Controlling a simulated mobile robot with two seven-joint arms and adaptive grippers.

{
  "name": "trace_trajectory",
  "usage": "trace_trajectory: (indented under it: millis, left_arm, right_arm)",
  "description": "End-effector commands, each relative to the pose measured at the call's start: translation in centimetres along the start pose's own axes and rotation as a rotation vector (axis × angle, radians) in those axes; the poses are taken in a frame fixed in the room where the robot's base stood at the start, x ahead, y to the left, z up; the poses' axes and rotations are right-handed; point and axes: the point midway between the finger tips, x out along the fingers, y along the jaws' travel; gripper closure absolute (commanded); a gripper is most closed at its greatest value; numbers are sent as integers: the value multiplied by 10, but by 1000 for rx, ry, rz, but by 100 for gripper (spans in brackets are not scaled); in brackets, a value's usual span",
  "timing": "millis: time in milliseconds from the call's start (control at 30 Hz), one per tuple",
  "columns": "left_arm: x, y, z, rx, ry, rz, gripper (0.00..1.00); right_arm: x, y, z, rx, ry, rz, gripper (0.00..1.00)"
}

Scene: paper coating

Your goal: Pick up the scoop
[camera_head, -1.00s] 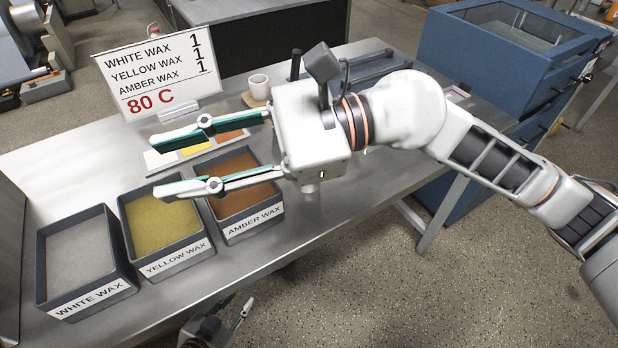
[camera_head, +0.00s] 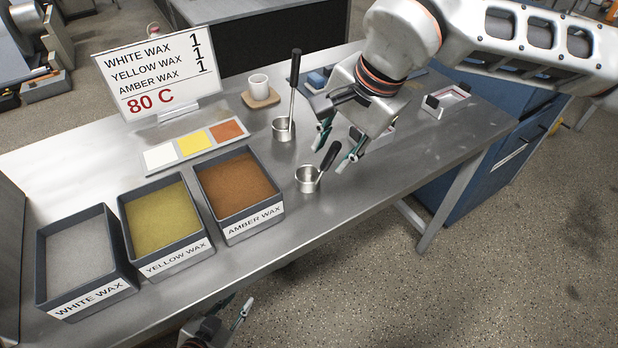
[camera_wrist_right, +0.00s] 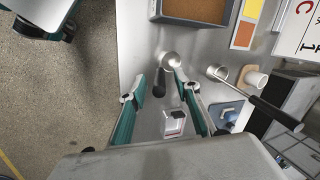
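A small metal scoop (camera_head: 307,180) stands on the bench right of the amber wax bin, its black handle tilted up to the right. My right gripper (camera_head: 338,150) is open, its fingers pointing down around the handle's upper end. In the right wrist view, the scoop's cup (camera_wrist_right: 171,60) is just beyond the open fingertips (camera_wrist_right: 160,80), with its dark handle between the fingers. I see no grip on it. My left gripper (camera_head: 232,312) is low at the bench's front edge, partly cut off by the frame; its opening is unclear.
White, yellow and amber wax bins (camera_head: 128,222) stand at the left front. A second metal cup with a tall upright handle (camera_head: 283,130) stands behind the scoop. A white mug (camera_head: 259,84), color card (camera_head: 193,145) and sign (camera_head: 158,80) are further back. A small framed block (camera_head: 446,99) is at right.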

Motion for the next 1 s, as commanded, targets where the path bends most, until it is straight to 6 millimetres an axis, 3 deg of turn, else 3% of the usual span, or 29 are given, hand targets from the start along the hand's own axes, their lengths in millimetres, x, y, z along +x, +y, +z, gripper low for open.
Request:
trace_trajectory:
  millis: [300, 633, 767, 1000]
  left_arm:
    - [-1, 0, 0, -2, -2, 1, 74]
    - [-1, 1, 3, -2, -7, 2, 74]
    - [-1, 1, 2, -2, -6, 2, 74]
    - [-1, 0, -1, -2, -2, 1, 74]
  right_arm:
    - [42, 1, -3, 1, -4, 1, 68]
    - [50, 1, -3, 0, -2, -1, 68]
    - [50, 1, -3, 0, -2, -1, 99]
    - [49, 0, -3, 0, -2, -2, 100]
